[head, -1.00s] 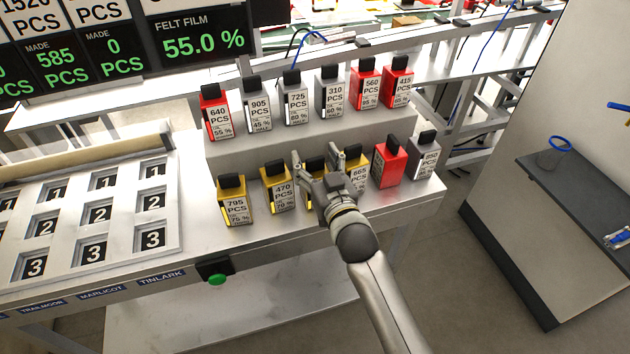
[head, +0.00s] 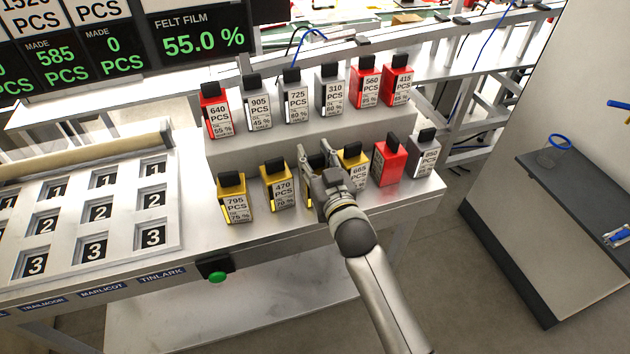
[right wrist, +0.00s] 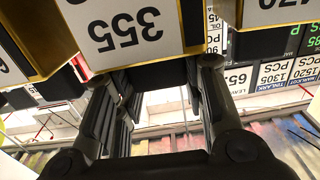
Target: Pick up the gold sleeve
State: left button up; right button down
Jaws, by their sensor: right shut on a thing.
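Gold sleeves stand in the front row on the bench in the head view: one marked 795 (head: 234,200), one marked 470 (head: 278,187) and one marked 665 (head: 356,168). Between 470 and 665 is another gold sleeve, mostly hidden by my right gripper (head: 314,150). In the right wrist view this sleeve (right wrist: 130,25) shows upside down with the number 355. My right gripper is shut on its dark top grip (right wrist: 158,76). I cannot tell whether the sleeve is off the bench. My left gripper is not in view.
Neighbouring gold sleeves stand close on both sides. A red sleeve (head: 389,160) and a grey one (head: 424,155) stand to the right. Red and grey sleeves line the raised step (head: 300,138) behind. A numbered tray (head: 70,215) lies at the left.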

jog(key=shift+r, duration=0.15)
jog(key=shift+r, duration=0.5)
notch_tip(320, 180, up, 2)
jog(key=shift+r+b, duration=0.15)
jog(key=shift+b, duration=0.3)
jog(key=s+r+b, duration=0.1)
jog(key=s+r, duration=0.8)
jog(key=s, duration=0.5)
jog(key=shift+r, duration=0.35)
jog(key=shift+d, duration=0.1)
